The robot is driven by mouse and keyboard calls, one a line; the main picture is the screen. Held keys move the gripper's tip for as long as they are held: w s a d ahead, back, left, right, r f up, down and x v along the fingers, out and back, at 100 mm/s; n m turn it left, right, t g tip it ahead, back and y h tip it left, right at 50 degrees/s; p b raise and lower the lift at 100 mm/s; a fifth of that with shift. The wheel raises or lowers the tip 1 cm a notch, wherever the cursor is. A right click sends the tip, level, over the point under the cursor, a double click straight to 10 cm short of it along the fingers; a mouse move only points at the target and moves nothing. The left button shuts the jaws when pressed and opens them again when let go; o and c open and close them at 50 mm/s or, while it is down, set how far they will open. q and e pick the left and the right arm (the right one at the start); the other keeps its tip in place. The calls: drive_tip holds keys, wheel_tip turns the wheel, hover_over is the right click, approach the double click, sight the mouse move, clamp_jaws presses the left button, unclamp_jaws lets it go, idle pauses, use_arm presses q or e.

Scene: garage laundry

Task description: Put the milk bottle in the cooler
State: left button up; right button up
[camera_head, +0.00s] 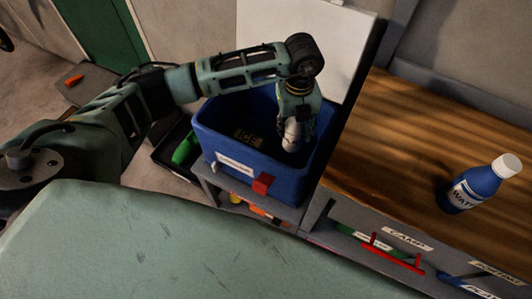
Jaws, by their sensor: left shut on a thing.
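The cooler (222,172) is an open blue box on a low grey stand, with a white label and a red latch on its front. My left gripper (293,132) reaches down inside its right part, shut on a pale, rounded thing that looks like the milk bottle (291,142). Only a small part of this thing shows between the fingers, and its lower end is hard to make out. I cannot tell whether it touches the cooler's floor. My right gripper is not in view.
A dark "ICE" pack (246,138) lies in the cooler. A wooden workbench (400,150) stands close on the right, with a blue water bottle (481,183) upright on it. A white panel rises behind the cooler. A green item (185,150) lies in a dark tray left of it.

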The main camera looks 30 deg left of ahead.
sight(291, 146)
use_arm(q)
drive_tip(key=shift+w+f+n, duration=0.1)
drive_tip(key=shift+f+n, duration=0.5)
drive_tip(key=shift+n, duration=0.2)
wheel_tip(291, 146, down, 5)
drive_tip(key=shift+f, duration=0.2)
wheel_tip(291, 146, down, 4)
drive_tip(key=shift+r, duration=0.25)
drive_tip(key=shift+f, duration=0.45)
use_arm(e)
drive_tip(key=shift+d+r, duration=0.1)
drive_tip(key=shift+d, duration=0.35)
use_arm(q)
drive_tip(key=shift+f, duration=0.25)
drive_tip(key=o, duration=1.5)
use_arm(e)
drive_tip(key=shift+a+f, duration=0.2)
